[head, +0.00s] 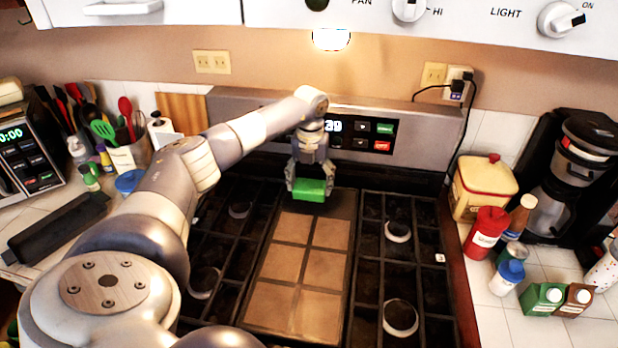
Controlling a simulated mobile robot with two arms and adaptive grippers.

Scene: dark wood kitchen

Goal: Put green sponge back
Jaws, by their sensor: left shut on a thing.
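The green sponge (309,192) is a small bright green block near the back centre of the stove. My left gripper (309,184) is shut on it, with a finger on each side, pointing down. The sponge is over the back end of the tan tiled centre panel (292,261), in front of the stove's control panel. I cannot tell whether the sponge touches the surface below. My right gripper is not in view.
Dark burner grates (397,262) lie on both sides of the centre panel. To the right stand a cream canister (482,190), a red bottle (486,233) and a coffee maker (565,180). Utensils, a microwave (27,150) and a long black object (58,229) are at left.

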